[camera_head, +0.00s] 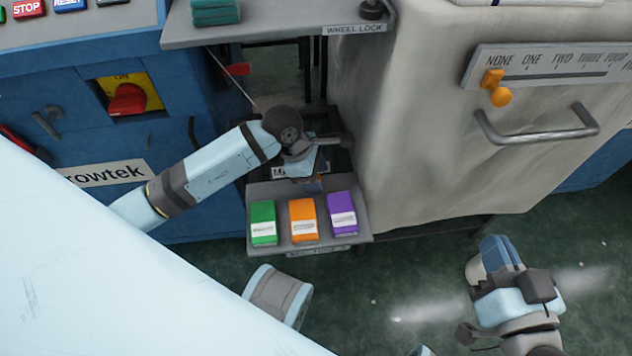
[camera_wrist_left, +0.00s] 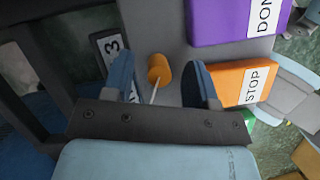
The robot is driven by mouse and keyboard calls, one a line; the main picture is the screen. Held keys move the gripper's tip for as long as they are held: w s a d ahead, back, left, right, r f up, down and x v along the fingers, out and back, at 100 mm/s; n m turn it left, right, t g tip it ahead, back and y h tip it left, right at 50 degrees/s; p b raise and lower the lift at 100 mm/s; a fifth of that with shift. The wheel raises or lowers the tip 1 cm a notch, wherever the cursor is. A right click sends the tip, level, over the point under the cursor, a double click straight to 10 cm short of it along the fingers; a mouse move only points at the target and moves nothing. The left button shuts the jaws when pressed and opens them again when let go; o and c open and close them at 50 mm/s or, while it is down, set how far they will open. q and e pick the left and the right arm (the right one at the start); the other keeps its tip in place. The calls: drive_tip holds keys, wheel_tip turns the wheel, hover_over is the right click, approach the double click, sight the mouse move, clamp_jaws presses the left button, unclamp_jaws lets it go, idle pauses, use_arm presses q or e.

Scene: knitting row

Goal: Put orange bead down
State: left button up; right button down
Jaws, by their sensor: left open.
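The orange bead (camera_wrist_left: 159,70) is a small cylinder in the left wrist view, between the two blue fingers of my left gripper (camera_wrist_left: 162,88) with gaps on both sides. A thin pale rod (camera_wrist_left: 154,92) shows just below it; I cannot tell whether they are joined. The bead appears over or on the grey shelf, and whether it rests there is unclear. In the head view my left gripper (camera_head: 305,165) hangs at the shelf's back edge, its arm hiding much there. My right gripper (camera_head: 502,254) is at the lower right, away from the shelf; its fingers are not clear.
The small grey shelf (camera_head: 275,186) carries green (camera_head: 263,222), orange (camera_head: 303,220) and purple (camera_head: 342,214) labelled blocks in front of my left gripper. A grey cabinet with a handle (camera_head: 537,125) and orange slider knob (camera_head: 496,88) stands to the right. Open floor lies in front.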

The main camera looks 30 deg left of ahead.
use_arm(q)
clamp_jaws()
